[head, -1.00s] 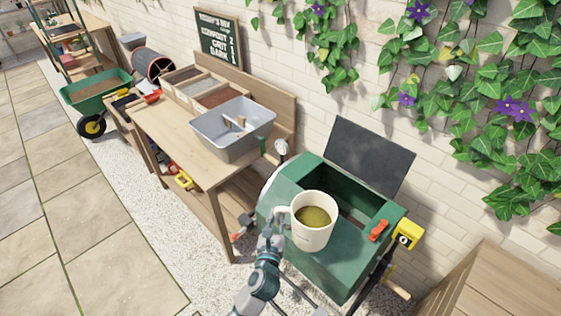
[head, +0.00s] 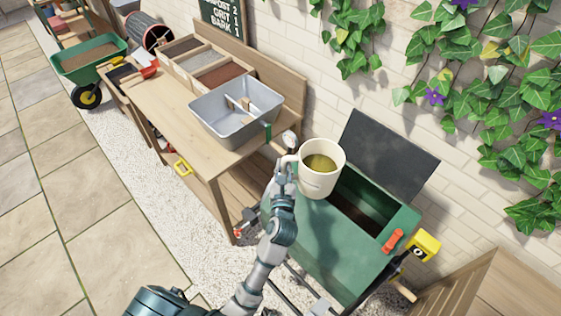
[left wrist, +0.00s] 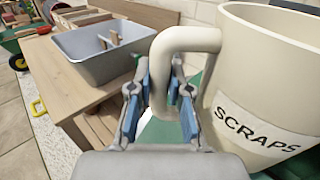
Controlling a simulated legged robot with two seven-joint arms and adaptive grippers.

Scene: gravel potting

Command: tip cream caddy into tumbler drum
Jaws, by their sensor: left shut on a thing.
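The cream caddy (head: 318,180) is a mug-shaped pail with greenish-brown contents, held upright in the head view. My left gripper (head: 283,172) is shut on its handle. In the left wrist view the handle (left wrist: 187,40) sits between the blue finger pads of the gripper (left wrist: 163,98), and the caddy's wall (left wrist: 262,75) bears a "SCRAPS" label. The green tumbler drum (head: 335,240) stands below, its dark lid (head: 390,155) raised against the wall. The caddy is above the drum's far left part and hides some of the opening (head: 365,203). My right gripper is not in view.
A wooden potting bench (head: 170,118) stands left of the drum, with a grey tub (head: 220,130) near its end. A yellow part (head: 425,245) and red latch (head: 393,240) are on the drum's right side. A wooden crate-like piece (head: 480,285) is at lower right.

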